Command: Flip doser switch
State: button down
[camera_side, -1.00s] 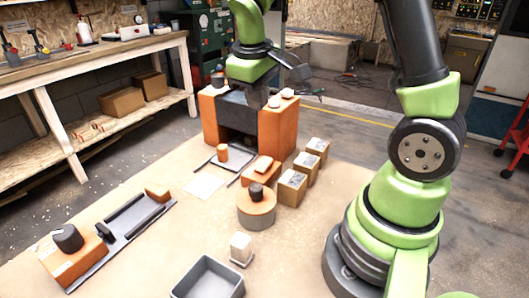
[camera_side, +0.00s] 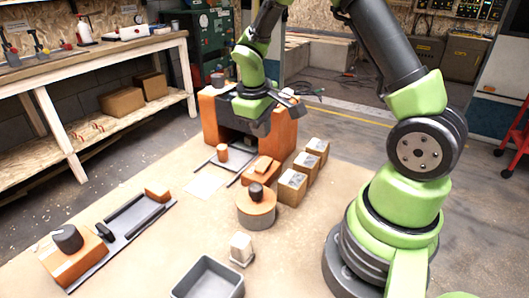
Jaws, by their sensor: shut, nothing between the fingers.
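An orange machine with two block pillars (camera_side: 284,138) stands at the back of the table, and its dark middle lies partly behind my arm. Small pale-topped knobs sit on the right pillar and are now mostly covered. I cannot tell for sure which part is the doser switch. My gripper (camera_side: 292,106) is dark, shut and empty. It is low at the top of the right pillar, over or against the knobs; contact cannot be made out. A dark knob (camera_side: 217,79) stands on the left pillar.
An orange block with a dark knob (camera_side: 67,239) and a rail lie left.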

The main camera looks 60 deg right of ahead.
aim_at(263, 163)
jog(key=x, duration=0.8)
jog(key=shift+d+f, duration=0.15)
jog(key=shift+f, duration=0.05)
dwell(0.3)
jog(key=shift+a+r, duration=0.1)
jog(key=shift+a, duration=0.8)
jog(key=shift+r, duration=0.15)
jog(key=v, duration=1.3)
jog(key=shift+r, duration=0.4)
